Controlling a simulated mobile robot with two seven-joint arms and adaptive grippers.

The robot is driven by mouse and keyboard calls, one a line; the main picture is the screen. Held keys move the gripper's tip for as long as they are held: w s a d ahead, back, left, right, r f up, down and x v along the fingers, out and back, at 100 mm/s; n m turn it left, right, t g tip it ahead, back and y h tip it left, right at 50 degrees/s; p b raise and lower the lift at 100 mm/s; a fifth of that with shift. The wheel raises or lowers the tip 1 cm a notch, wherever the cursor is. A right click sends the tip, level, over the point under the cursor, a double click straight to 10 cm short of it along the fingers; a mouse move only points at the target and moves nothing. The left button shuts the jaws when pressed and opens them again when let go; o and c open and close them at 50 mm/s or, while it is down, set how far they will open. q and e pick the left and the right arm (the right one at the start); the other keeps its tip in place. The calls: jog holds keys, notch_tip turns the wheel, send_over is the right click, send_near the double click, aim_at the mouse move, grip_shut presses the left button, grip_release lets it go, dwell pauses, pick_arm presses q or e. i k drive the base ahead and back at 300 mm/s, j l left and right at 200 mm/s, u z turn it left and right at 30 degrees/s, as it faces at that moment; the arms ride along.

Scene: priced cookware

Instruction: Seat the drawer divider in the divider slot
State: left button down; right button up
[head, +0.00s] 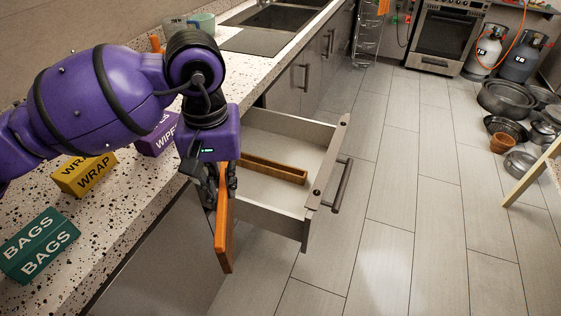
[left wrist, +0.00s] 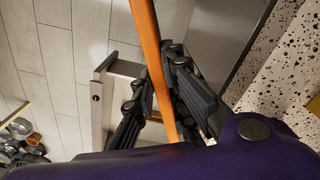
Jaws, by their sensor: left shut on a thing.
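The drawer divider (head: 223,240) is a thin orange-brown board. My left gripper (head: 221,186) is shut on its upper part, and the board hangs upright, slightly tilted, just outside the near side of the open drawer (head: 312,208). In the left wrist view the divider (left wrist: 149,40) passes edge-on between the dark fingers (left wrist: 158,95). A brown wooden strip (head: 275,168), seemingly the divider slot, lies across the drawer floor; its left end is hidden behind my gripper. The divider is apart from this strip. My right gripper is not in view.
The speckled counter (head: 135,205) runs along the left, with green BAGS (head: 40,245), yellow WRAP (head: 84,175) and purple WIPES (head: 157,135) boxes. The drawer handle (head: 343,187) juts out over the clear tiled floor (head: 420,230). Pots (head: 507,98) stand far right.

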aim_at(271, 172)
jog(key=i+l, duration=1.35)
jog(key=l, duration=0.25)
jog(key=i+l, duration=0.7)
jog(key=i+l+u, duration=0.3)
jog(key=l+u, duration=0.25)
jog(key=l, duration=0.2)
jog(key=u, duration=1.45)
jog(key=i+l+u, duration=0.15)
jog(key=i+j, duration=0.05)
jog(key=i, duration=0.05)
